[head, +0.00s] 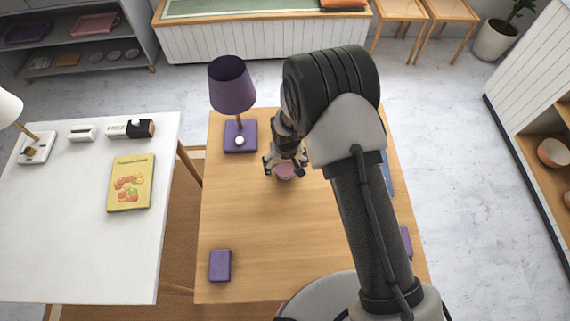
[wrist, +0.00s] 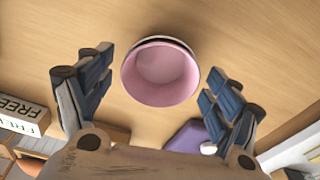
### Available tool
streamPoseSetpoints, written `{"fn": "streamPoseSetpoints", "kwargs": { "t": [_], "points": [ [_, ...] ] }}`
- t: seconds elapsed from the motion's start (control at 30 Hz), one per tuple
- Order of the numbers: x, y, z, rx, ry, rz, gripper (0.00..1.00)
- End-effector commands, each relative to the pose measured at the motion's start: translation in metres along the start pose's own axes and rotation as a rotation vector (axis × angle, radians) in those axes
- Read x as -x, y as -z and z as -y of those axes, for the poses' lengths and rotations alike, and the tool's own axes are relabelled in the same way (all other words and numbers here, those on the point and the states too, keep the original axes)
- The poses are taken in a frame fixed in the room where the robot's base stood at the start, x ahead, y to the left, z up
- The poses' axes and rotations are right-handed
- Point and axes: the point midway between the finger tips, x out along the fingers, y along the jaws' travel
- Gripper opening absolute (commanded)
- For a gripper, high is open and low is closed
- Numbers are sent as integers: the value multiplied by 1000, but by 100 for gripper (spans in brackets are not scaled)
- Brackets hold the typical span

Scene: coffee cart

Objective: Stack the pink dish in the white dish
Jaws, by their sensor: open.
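The pink dish (head: 285,172) is on the wooden table below my gripper (head: 285,164). In the wrist view the pink dish (wrist: 160,74) is upright and empty, with its inside facing the camera. A thin pale rim with a dark line (wrist: 180,41) shows behind its far edge. This may be the white dish beneath it, but I cannot tell how deep the pink one sits. My gripper (wrist: 158,82) is open, with one finger on either side of the pink dish and visible gaps between. No other white dish shows clearly.
A purple lamp (head: 232,88) stands on the table's back left, close to my gripper. A purple box (head: 220,265) lies at the front left. A white table (head: 85,230) with a yellow book (head: 131,183) stands to the left. The table's left middle is clear.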

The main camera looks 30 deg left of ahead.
Motion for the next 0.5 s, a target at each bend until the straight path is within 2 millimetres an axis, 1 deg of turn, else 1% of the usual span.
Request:
{"fn": "streamPoseSetpoints", "kwargs": {
  "t": [0.17,0.5],
  "points": [
    [17,3,0,0,0,-1,83],
    [95,3,0,0,0,-4,83]
  ]
}}
